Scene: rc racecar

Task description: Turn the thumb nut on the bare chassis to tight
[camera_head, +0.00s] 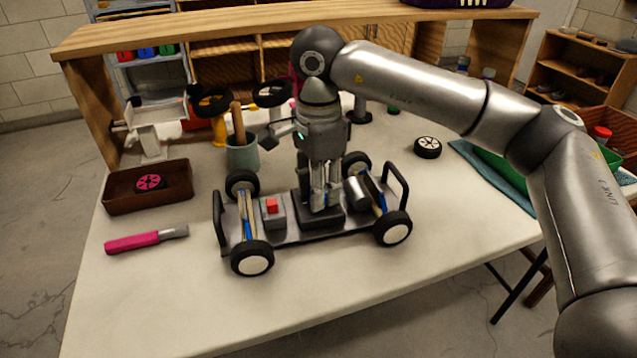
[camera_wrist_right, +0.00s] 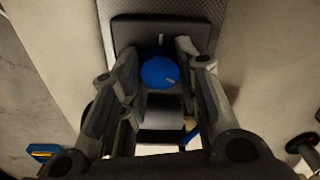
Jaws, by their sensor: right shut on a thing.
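The bare chassis (camera_head: 292,236) stands on the workbench on its wheels, with black end hoops, a red-topped grey box and a silver motor. My right gripper (camera_head: 322,201) points down onto the black block in the chassis middle. In the right wrist view, the blue thumb nut (camera_wrist_right: 158,72) sits on the black block (camera_wrist_right: 160,28), between the fingers of my right gripper (camera_wrist_right: 156,66), which are shut on it. A pale mark on the nut points to the lower right; a pale tick on the block lies above the nut. The head view hides the nut. My left gripper is not in view.
A pink-handled tool (camera_head: 140,241) and a brown tray (camera_head: 118,197) with a pink wheel lie at left. A cup (camera_head: 242,154) with a wooden handle stands close behind the chassis. A loose wheel (camera_head: 428,147) lies behind right. The bench front (camera_head: 330,290) is clear.

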